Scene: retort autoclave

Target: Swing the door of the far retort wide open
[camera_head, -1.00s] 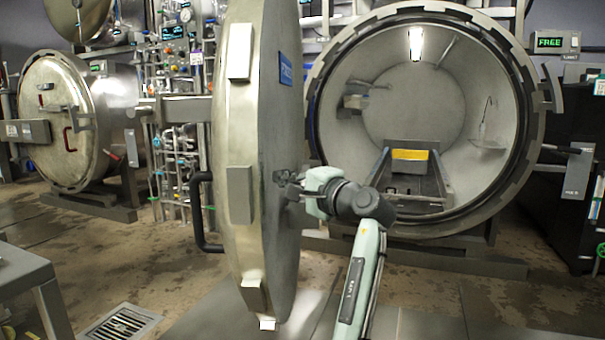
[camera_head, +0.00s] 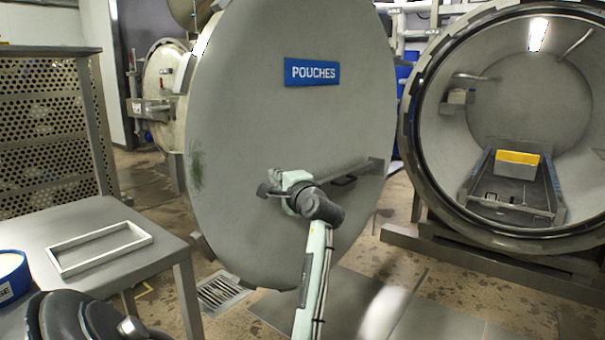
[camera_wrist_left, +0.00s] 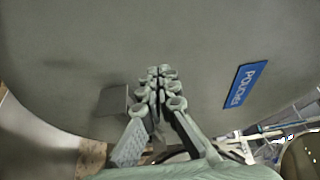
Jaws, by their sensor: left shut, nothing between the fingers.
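The round grey door (camera_head: 290,110) stands swung out to the left of the open retort (camera_head: 425,150), its flat face with a blue POUCHES sign (camera_head: 312,72) turned to me. My left gripper (camera_head: 270,188) is shut and empty, at the lower middle of this face. In the left wrist view the shut fingers (camera_wrist_left: 160,76) point at the door face (camera_wrist_left: 60,60); I cannot tell whether they touch. A bar with a dark handle (camera_head: 343,181) shows at the door's lower right. My right gripper is not in view.
A grey table (camera_head: 110,215) with a white frame (camera_head: 98,248) stands at left, close to the door's left edge. A perforated crate (camera_head: 45,130) is behind it. Another retort (camera_head: 160,75) is partly hidden behind the door. Floor in front of the open retort is clear.

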